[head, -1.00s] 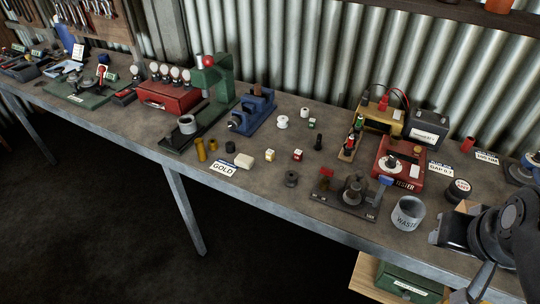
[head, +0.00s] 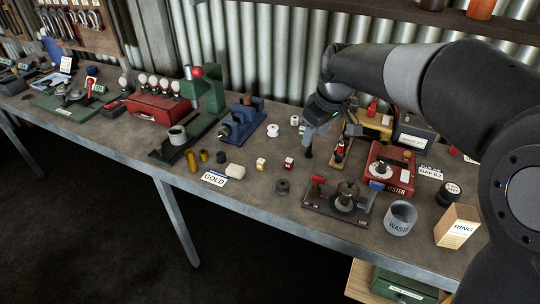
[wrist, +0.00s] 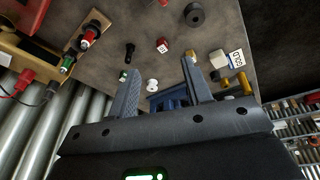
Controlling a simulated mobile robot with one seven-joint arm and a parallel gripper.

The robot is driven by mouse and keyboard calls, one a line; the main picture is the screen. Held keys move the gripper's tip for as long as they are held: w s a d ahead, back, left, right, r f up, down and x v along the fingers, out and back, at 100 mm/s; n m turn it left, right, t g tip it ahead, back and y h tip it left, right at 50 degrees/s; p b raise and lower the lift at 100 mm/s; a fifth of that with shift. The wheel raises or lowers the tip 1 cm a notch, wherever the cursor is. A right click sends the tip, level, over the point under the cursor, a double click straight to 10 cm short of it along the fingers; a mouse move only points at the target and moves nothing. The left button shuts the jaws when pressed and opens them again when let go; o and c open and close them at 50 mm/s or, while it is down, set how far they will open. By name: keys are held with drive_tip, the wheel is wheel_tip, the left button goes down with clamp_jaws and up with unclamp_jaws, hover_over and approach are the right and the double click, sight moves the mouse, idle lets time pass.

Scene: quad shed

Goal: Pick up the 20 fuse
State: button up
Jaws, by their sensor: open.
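Several small cube-shaped pieces that may be the fuses lie on the bench, and no number on them is legible. A red-and-white cube (head: 288,163) also shows in the wrist view (wrist: 162,46), just beyond the gap between my fingertips. A yellow-and-white cube (head: 261,164) is to its left, and appears near the right fingertip in the wrist view (wrist: 191,54). A green-and-white cube (wrist: 123,75) is beside the left finger. My gripper (wrist: 160,66) is open and empty, above the bench. In the head view (head: 312,130) it is behind the cubes.
A dark peg (head: 309,152) stands close below my gripper. A white spool (head: 272,130) and blue vise (head: 240,122) are to the left. The red tester (head: 388,170), the fixture (head: 345,200) and the waste cup (head: 400,218) are to the right.

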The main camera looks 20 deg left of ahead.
drive_tip(key=w+a+f+n+g+y, duration=0.15)
drive_tip(key=a+f+n, duration=0.4)
drive_tip(key=a, duration=0.75)
drive_tip(key=m, duration=0.2)
hover_over(261, 160)
drive_tip(key=d, duration=0.2)
wheel_tip(261, 160, down, 6)
drive_tip(key=shift+h, duration=0.25)
drive_tip(key=shift+x, duration=2.8)
drive_tip(key=shift+s, duration=0.15)
drive_tip(key=shift+c, duration=0.4)
clamp_jaws()
